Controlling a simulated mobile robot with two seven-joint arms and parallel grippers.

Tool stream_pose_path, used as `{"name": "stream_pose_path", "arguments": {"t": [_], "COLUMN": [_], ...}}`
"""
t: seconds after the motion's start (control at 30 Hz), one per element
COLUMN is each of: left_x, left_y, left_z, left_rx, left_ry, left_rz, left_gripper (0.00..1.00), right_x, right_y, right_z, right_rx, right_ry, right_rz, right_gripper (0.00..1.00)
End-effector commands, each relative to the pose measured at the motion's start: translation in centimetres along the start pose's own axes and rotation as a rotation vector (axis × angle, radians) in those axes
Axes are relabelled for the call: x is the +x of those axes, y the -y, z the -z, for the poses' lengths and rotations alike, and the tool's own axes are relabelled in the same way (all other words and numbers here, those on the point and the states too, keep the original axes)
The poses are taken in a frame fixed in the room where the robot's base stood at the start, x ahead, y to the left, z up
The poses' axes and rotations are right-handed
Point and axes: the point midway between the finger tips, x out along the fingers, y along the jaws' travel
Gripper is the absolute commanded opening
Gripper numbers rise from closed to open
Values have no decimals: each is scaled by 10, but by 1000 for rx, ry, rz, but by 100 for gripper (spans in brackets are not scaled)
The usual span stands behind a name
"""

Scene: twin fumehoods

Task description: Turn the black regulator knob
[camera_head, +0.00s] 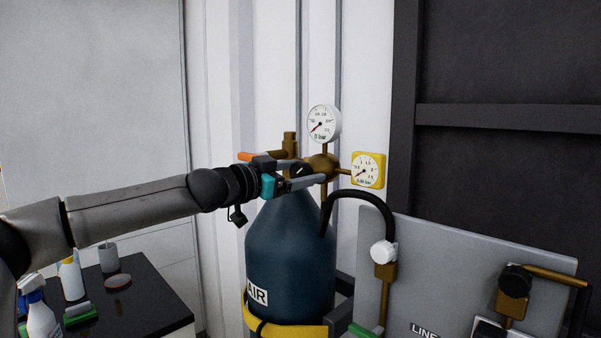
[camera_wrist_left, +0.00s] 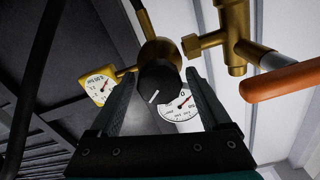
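The black regulator knob (camera_wrist_left: 160,88) sits on the brass regulator body (camera_wrist_left: 160,50), with a white mark on its face. In the head view, the brass regulator (camera_head: 323,166) is on top of the dark blue AIR cylinder (camera_head: 285,250). My left gripper (camera_head: 305,175) reaches in from the left, level with the regulator. In the left wrist view, its two fingers (camera_wrist_left: 161,75) are open, one on each side of the knob, with small gaps that look free. I cannot tell exactly how deep the knob sits between them. My right gripper is not in view.
A white round gauge (camera_head: 321,124) stands above the regulator and a yellow square gauge (camera_head: 367,171) to its right. A valve with an orange handle (camera_wrist_left: 280,82) is close by. A black hose (camera_head: 365,197) arches to a grey panel (camera_head: 440,260). Bottles stand on the black bench (camera_head: 150,305).

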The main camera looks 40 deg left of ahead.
Motion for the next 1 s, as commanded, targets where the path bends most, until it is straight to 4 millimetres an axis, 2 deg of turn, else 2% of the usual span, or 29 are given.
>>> {"name": "stream_pose_path", "arguments": {"t": [0.27,0.47,0.7,1.0], "left_x": [0,-6,-27,-66], "left_y": [0,0,-1,0], "left_z": [0,-2,-4,0], "left_rx": [1,5,6,6], "left_ry": [0,-1,1,-1], "left_rz": [0,0,2,2], "left_gripper": [87,87,87,87], "right_x": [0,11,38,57], "right_y": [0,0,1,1], "right_z": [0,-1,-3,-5], "right_rx": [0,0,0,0], "right_ry": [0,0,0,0], "right_rz": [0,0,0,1], "right_gripper": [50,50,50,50]}}
